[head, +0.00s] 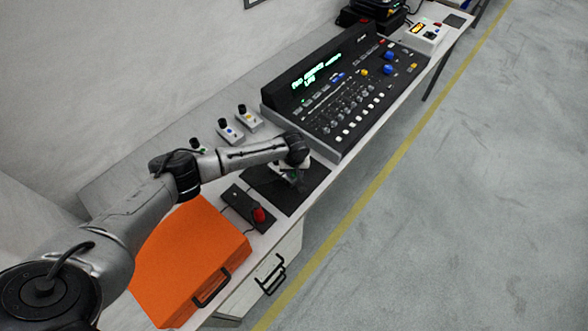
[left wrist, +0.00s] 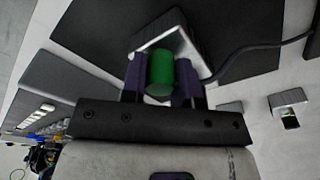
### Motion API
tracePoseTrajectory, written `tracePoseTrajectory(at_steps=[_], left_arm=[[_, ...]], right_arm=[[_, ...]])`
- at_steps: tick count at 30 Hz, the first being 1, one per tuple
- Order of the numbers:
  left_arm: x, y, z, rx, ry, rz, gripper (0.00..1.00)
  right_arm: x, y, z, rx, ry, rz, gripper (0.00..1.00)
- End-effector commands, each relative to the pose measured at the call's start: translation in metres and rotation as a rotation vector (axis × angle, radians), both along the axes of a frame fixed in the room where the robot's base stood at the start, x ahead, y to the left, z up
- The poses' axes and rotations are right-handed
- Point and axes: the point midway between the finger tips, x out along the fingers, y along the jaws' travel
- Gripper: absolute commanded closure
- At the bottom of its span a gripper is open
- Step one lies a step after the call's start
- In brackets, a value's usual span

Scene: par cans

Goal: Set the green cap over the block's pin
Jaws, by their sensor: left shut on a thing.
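The green cap (left wrist: 160,73) sits between the two dark fingers of my left gripper (left wrist: 160,80) in the left wrist view, and the gripper is shut on it. In the head view my left gripper (head: 293,177) is low over a black mat (head: 270,194). A grey block (left wrist: 172,42) lies just beyond the cap in the left wrist view, partly covered by cap and fingers. I cannot see its pin, nor tell whether cap and block touch. My right gripper is not in view.
An orange case (head: 190,258) and a black box with a red button (head: 258,214) stand nearer on the bench. Small boxes with black knobs (head: 229,132) stand behind my arm. A large control console (head: 345,95) is beyond the mat. A cable (left wrist: 262,48) runs near the block.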

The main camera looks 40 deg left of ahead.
Motion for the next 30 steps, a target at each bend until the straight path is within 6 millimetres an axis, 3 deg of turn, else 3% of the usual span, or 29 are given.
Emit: tracePoseTrajectory(at_steps=[27, 28, 30], left_arm=[[0.0000, 0.0002, -0.0069, 0.001, -0.001, 0.000, 0.98], [0.0000, 0.0003, -0.0070, 0.001, -0.001, 0.000, 0.71], [-0.0001, 0.0003, -0.0072, 0.000, 0.000, 0.000, 0.64]], right_arm=[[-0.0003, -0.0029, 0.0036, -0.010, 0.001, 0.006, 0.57], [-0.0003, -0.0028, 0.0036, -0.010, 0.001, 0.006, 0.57], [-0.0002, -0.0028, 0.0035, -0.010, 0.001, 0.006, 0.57]])
